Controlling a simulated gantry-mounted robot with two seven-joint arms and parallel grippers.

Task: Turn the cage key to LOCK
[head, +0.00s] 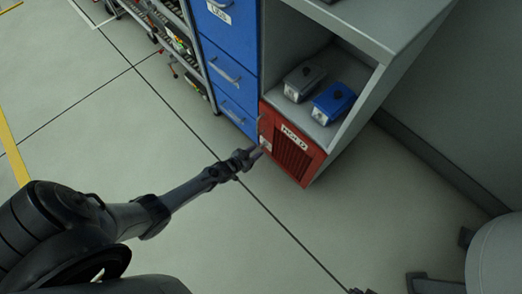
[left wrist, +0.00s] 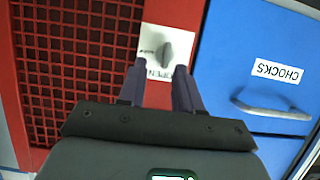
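The red cage (head: 291,158), with a dark mesh front and a white label, is the lowest right unit in the head view. In the left wrist view its mesh (left wrist: 75,60) fills the left side. A grey cage key (left wrist: 168,52) stands on a white plate (left wrist: 180,33) beside the mesh. "OPEN" is printed upside down on the plate; another small mark is unreadable. My left gripper (left wrist: 158,75) is open and empty, its fingertips at the plate's near edge just short of the key. In the head view my left gripper (head: 254,153) is at the cage's left edge.
A blue drawer marked CHOCKS (left wrist: 250,60) with a grey handle adjoins the cage. Above the cage, a grey box (head: 304,80) and a blue box (head: 333,102) sit on an open shelf. Loaded racks (head: 175,35) stand at upper left. The floor in front is clear.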

